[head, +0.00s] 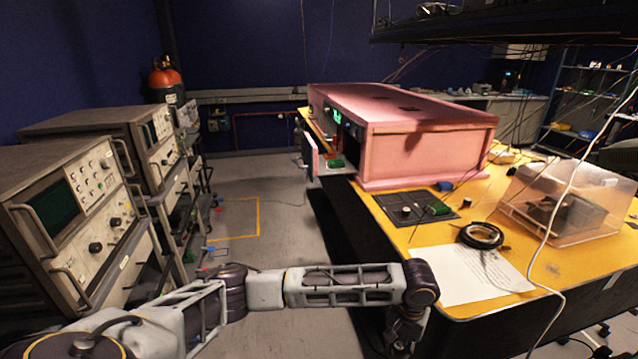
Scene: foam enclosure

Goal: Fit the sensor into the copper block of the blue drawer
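A pink foam enclosure (430,150) stands on the yellow-topped table. At its left end a drawer (331,170) is pulled out, with a pink front panel and a small green part (338,162) in it. I cannot make out a blue colour or a copper block on it. On a dark mat (388,202) in front of the enclosure lie a small round black-and-white piece (406,210) and a green piece (438,208); I cannot tell which is the sensor. My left gripper (404,340) hangs down at the bottom, beside the table's near-left edge, its fingers unclear. My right gripper is out of view.
A black cable coil (481,235), white papers (470,275) and a clear plastic box (565,210) occupy the table's right part. A loose white cable crosses there. Instrument racks (70,215) stand at the left. The floor between racks and table is mostly clear.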

